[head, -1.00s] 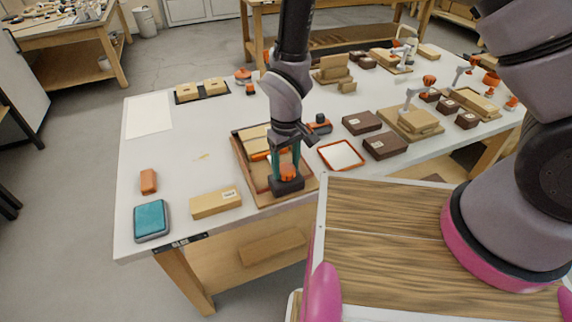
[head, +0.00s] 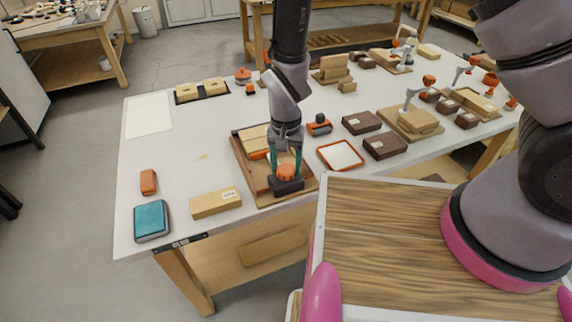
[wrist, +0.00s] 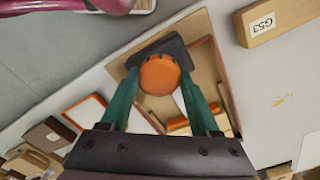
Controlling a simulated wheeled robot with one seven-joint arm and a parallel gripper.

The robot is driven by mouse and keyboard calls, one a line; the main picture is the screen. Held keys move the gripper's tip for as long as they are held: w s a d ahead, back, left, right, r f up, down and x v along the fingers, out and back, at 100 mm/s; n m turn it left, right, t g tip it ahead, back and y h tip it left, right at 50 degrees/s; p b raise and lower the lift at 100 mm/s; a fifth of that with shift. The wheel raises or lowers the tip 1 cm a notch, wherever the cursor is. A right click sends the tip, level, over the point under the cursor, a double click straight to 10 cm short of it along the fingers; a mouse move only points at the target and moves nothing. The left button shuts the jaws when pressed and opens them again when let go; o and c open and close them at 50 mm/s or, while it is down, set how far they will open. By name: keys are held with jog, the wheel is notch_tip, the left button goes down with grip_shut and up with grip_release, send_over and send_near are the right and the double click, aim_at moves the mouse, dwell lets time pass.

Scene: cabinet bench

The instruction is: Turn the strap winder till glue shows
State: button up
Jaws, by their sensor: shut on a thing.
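The strap winder is an orange round knob (head: 286,172) on a black block (head: 287,187), at the front right of a wooden tray (head: 250,181). The knob also shows in the wrist view (wrist: 160,75), with the black block behind it. My gripper (head: 286,168) points down over the winder. In the wrist view its teal fingers (wrist: 158,88) stand on either side of the knob, and it is shut on it. No readable word shows on the knob or block. A dark label on the bench's front edge (head: 187,241) seems to read GLUE.
A tan box (head: 215,204), a teal case (head: 151,221) and an orange block (head: 148,182) lie left of the tray. A red-rimmed tray (head: 340,156) and dark boxes (head: 385,146) lie to the right. The bench's left middle is mostly clear.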

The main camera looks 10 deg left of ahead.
aim_at(286, 168)
jog(key=shift+m, duration=0.6)
jog(key=o, duration=1.4)
jog(key=shift+c, duration=0.2)
notch_tip(286, 168, up, 11)
jog(key=shift+f, duration=0.1)
dwell(0.4)
